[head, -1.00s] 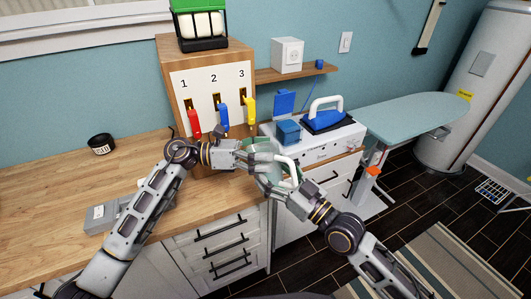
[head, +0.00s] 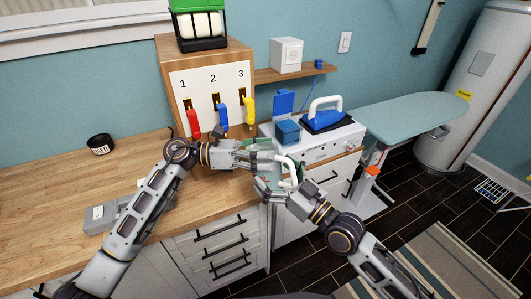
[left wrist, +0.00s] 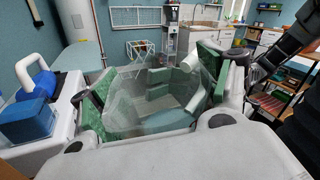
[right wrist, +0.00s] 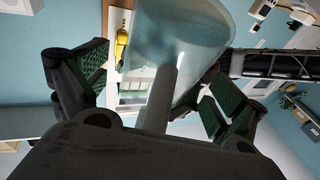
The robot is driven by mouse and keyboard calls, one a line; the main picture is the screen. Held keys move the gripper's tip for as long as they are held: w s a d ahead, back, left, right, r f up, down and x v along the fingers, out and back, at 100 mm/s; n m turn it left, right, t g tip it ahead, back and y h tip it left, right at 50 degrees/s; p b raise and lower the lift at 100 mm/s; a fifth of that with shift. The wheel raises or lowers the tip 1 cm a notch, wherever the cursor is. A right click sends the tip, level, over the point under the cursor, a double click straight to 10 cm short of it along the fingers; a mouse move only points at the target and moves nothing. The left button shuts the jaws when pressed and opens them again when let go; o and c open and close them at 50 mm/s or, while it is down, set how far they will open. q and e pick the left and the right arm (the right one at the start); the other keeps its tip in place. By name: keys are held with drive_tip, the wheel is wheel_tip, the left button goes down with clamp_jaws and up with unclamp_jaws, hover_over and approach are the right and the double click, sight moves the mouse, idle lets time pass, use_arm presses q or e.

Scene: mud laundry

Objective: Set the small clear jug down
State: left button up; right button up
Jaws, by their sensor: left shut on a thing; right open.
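The small clear jug (left wrist: 150,95) is see-through and greenish, with a thick white handle (head: 292,168). My left gripper (head: 268,157) is shut on the jug's body, with green pads on either side of it in the left wrist view. The jug is held at the counter's right end, in front of the white machine. My right gripper (head: 278,190) is open. In the right wrist view the jug's pale handle (right wrist: 158,98) stands between its spread fingers, apart from both pads. The jug's base is hidden by the grippers in the head view.
The wooden counter (head: 60,205) has wide bare room at left, with a dark jar (head: 100,144) and a grey device (head: 110,215). A box with red, blue and yellow levers (head: 215,95) stands behind.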

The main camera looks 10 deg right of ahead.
drive_tip(key=shift+s+d, duration=0.1)
drive_tip(key=v, duration=1.1)
drive_tip(key=shift+s+d, duration=0.2)
idle(0.8)
drive_tip(key=shift+f, duration=0.1)
idle(0.4)
